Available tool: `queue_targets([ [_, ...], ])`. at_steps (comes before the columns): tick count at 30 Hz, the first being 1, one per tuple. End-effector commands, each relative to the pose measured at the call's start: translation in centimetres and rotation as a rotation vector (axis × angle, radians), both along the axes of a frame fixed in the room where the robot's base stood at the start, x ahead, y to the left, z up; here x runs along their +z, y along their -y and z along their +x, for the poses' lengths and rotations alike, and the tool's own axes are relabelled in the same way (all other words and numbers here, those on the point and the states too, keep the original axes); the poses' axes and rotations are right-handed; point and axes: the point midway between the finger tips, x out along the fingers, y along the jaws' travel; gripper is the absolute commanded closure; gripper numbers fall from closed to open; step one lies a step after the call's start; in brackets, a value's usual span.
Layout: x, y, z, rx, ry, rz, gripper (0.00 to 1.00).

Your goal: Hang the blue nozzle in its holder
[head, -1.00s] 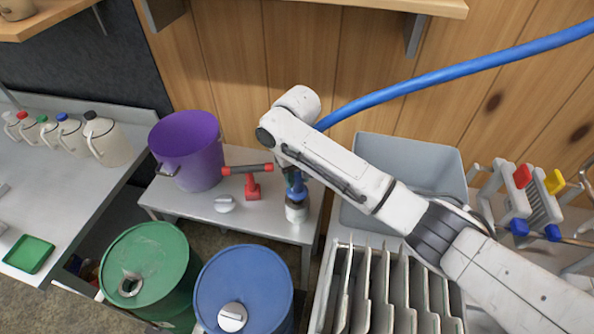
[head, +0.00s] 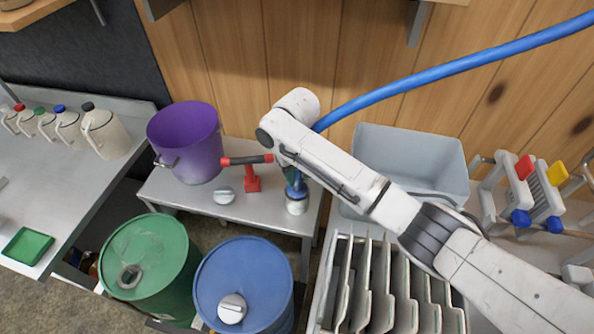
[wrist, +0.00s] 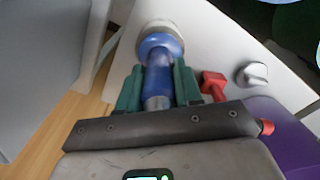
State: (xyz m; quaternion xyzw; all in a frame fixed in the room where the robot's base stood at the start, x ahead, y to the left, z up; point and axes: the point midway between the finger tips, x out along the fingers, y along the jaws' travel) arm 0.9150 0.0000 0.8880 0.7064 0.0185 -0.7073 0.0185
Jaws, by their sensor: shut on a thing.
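The blue nozzle (wrist: 158,72) is between the two green fingers of my gripper (wrist: 158,88), which are shut on it. In the head view the nozzle (head: 296,187) points down over the small table, with its lower end at a short pale round cup (head: 297,207) that looks like the holder. In the wrist view the nozzle's wide collar lies against the cup's pale rim (wrist: 154,27). I cannot tell how deep it sits.
A red stand (head: 252,183) with a dark-and-red bar stands close left of the nozzle. A purple pot (head: 186,145) and a grey knob (head: 224,196) are farther left. A blue hose (head: 440,75) runs up right. A grey bin (head: 410,150) stands to the right.

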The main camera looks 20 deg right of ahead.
Motion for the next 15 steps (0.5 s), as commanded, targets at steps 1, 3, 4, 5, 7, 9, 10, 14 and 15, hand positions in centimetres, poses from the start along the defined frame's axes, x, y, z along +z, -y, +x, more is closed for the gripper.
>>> queue_targets([
  [1, -0.20, -0.03, 0.03, 0.000, 0.001, 0.000, 1.00],
  [3, -0.29, -0.01, 0.05, 0.000, 0.002, 0.000, 1.00],
  [4, -0.29, -0.01, 0.05, 0.000, 0.002, 0.000, 1.00],
  [5, -0.28, 0.00, 0.06, 0.000, 0.002, 0.000, 1.00],
  [7, -0.26, 0.01, 0.06, 0.000, 0.002, 0.000, 1.00],
  [9, -0.26, 0.01, 0.06, 0.000, 0.002, 0.000, 1.00],
  [10, -0.26, 0.02, 0.06, 0.000, 0.002, 0.000, 0.63],
  [14, -0.27, 0.02, 0.05, 0.000, 0.002, 0.000, 0.50],
  [15, -0.28, 0.02, 0.05, 0.000, 0.002, 0.000, 0.47],
])
